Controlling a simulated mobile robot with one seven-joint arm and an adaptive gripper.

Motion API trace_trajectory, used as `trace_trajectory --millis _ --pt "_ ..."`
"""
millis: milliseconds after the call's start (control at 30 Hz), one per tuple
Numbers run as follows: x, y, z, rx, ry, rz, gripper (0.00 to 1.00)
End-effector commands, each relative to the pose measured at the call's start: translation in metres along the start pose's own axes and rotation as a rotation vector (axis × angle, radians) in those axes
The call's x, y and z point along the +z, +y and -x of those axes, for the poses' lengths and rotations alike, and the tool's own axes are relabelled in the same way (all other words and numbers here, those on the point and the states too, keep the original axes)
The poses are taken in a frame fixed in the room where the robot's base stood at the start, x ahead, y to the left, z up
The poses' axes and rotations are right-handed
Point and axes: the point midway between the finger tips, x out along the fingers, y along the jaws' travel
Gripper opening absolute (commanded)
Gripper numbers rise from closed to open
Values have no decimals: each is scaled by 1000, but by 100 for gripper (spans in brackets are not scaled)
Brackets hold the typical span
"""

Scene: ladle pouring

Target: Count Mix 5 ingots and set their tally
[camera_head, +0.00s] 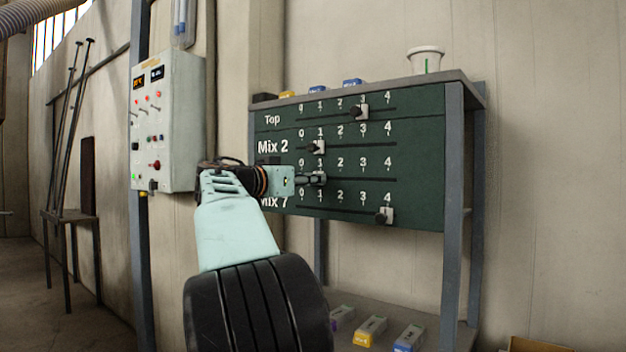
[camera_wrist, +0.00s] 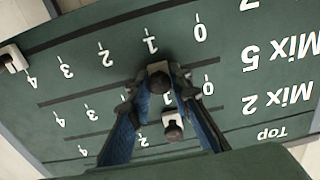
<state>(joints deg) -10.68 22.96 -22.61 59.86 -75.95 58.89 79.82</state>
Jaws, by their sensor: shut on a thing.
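The green tally board (camera_head: 420,140) has several slots marked 0 to 4, labelled Top, Mix 2, Mix 5 and Mix 7. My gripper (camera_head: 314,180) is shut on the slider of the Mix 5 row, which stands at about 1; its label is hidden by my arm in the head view. The wrist view shows the board upside down, with the fingers around this Mix 5 slider (camera_wrist: 158,69). Ingots lie on the lower shelf: a purple-ended one (camera_head: 342,318), a yellow-ended one (camera_head: 370,330) and a blue-ended one (camera_head: 408,338). Their labels are too small to read.
The Mix 2 slider (camera_head: 317,147) is at 1, close to my fingers. The Top slider (camera_head: 360,112) is at 3 and the Mix 7 slider (camera_head: 386,215) at 4. Several small blocks and a white tub (camera_head: 426,60) stand on top. A control box (camera_head: 168,120) hangs left.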

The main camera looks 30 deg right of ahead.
Motion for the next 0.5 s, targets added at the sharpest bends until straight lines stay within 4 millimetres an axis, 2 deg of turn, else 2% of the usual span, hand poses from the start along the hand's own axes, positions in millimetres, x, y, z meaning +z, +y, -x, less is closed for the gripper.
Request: trace_trajectory --millis 33,167,500 --pt "-3 2 0 2 5 -1 20" --pt "-2 2 0 2 4 -1 34" --pt "-1 0 3 -1 1 0 34"
